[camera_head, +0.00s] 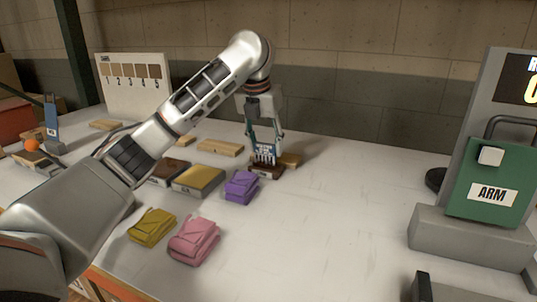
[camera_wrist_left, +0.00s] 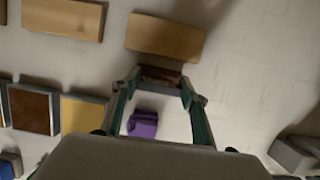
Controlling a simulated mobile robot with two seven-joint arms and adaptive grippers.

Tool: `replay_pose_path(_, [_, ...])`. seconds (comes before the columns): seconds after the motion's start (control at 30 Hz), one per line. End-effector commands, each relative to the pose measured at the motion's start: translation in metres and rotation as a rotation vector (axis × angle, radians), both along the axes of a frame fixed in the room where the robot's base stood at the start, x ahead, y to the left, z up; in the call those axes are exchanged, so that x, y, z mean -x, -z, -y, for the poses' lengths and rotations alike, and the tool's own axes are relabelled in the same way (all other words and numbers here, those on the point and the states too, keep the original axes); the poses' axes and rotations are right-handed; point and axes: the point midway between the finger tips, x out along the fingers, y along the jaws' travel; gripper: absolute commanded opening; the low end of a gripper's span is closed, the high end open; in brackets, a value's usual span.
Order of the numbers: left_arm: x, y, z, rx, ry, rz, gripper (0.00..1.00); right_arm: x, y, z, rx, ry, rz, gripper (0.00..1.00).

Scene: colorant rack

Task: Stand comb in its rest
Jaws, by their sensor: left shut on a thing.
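My left gripper (camera_head: 264,148) points down at the middle of the table and is shut on the comb (camera_head: 265,155), whose pale teeth show between the fingers and point down. A low dark brown block (camera_head: 266,173), which looks like the rest, is right under the teeth. I cannot tell whether the comb touches it or sits in it. In the left wrist view, a brown piece (camera_wrist_left: 160,74) shows between the fingertips; the comb is hard to make out there. My right gripper is not in view.
A folded purple cloth (camera_head: 241,187) lies just in front, with a yellow-topped tray (camera_head: 199,180) to its left. Wooden blocks (camera_head: 220,147) lie behind. Pink (camera_head: 194,240) and olive (camera_head: 152,227) cloths lie nearer. A green ARM box (camera_head: 490,180) stands right; table between is clear.

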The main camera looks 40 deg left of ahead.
Motion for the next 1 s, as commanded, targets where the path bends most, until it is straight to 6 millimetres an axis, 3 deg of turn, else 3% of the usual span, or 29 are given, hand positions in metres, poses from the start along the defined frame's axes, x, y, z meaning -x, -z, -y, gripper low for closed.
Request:
replay_pose_path(0.03, [-0.001, 0.022, 0.0, 0.0, 0.002, -0.015, 0.22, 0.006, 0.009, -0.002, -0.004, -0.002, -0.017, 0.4])
replay_pose_path(0.1, [-0.001, 0.028, 0.0, 0.0, 0.001, -0.013, 0.22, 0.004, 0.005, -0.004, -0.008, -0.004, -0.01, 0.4])
replay_pose_path(0.3, [0.0, 0.022, 0.0, 0.0, 0.0, -0.003, 0.19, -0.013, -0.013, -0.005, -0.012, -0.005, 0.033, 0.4])
replay_pose_path(0.53, [0.0, 0.025, 0.0, -0.001, -0.001, -0.003, 0.19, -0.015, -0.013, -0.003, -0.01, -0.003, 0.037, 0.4])
replay_pose_path(0.57, [0.0, 0.025, 0.0, -0.001, -0.001, -0.003, 0.51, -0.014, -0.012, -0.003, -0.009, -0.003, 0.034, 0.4])
replay_pose_path(0.6, [0.0, 0.025, 0.0, -0.001, 0.0, -0.004, 0.6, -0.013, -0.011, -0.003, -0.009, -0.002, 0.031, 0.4])
replay_pose_path(1.0, [-0.001, 0.023, 0.0, 0.001, 0.001, -0.004, 0.6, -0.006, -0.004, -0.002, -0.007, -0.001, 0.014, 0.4])
